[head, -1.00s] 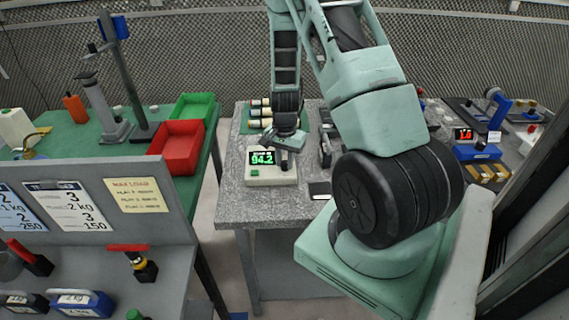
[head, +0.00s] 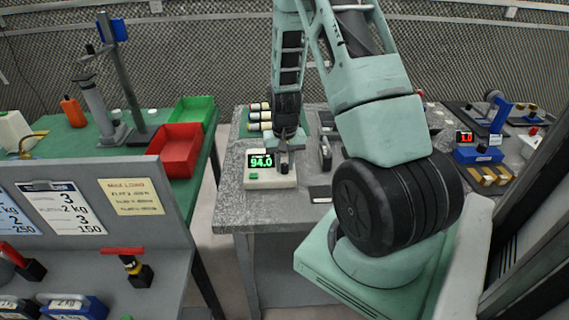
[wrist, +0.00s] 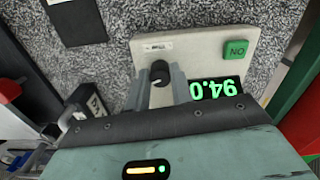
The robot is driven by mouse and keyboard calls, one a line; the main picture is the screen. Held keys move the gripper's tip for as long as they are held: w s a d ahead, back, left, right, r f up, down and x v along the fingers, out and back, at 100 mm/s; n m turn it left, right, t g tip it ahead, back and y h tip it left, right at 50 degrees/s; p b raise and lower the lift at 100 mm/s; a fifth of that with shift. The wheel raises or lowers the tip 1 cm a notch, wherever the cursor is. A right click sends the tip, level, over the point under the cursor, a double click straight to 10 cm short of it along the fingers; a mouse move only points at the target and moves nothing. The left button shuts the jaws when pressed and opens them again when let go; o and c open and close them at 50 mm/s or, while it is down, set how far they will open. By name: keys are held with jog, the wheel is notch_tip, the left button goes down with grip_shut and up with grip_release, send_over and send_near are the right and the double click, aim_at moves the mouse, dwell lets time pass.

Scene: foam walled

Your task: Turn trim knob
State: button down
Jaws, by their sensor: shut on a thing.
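The trim knob (wrist: 160,74) is a small black round knob with a pale pointer mark, on a cream instrument box (head: 258,182). In the wrist view the box (wrist: 204,48) has a green display reading 94.0, upside down there, and a green button (wrist: 236,49). My gripper (wrist: 162,84) has its grey fingers on both sides of the knob and is shut on it. In the head view my gripper (head: 284,160) reaches down at the box's right part, and the knob is hard to make out behind the fingers.
The box stands on a speckled grey bench (head: 233,205). A black block (head: 320,193) lies right of it. Red (head: 170,151) and green (head: 195,109) bins are on the left table. Bare bench lies in front.

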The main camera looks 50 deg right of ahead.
aim_at(285, 165)
dwell(0.3)
jog(key=c, duration=1.2)
grip_release()
jog(key=shift+r, duration=0.15)
notch_tip(285, 165, up, 17)
jog(key=b, duration=0.2)
jog(key=shift+r, duration=0.1)
jog(key=s+a+r+n, duration=0.1)
jog(key=a+n, duration=0.7)
jog(key=a, duration=1.9)
jog(key=s+a+n, duration=0.8)
jog(key=s+a, duration=0.5)
jog(key=s, duration=0.3)
jog(key=shift+a+f+y, duration=0.25)
jog(key=shift+f+y, duration=0.05)
jog(key=shift+f, duration=0.1)
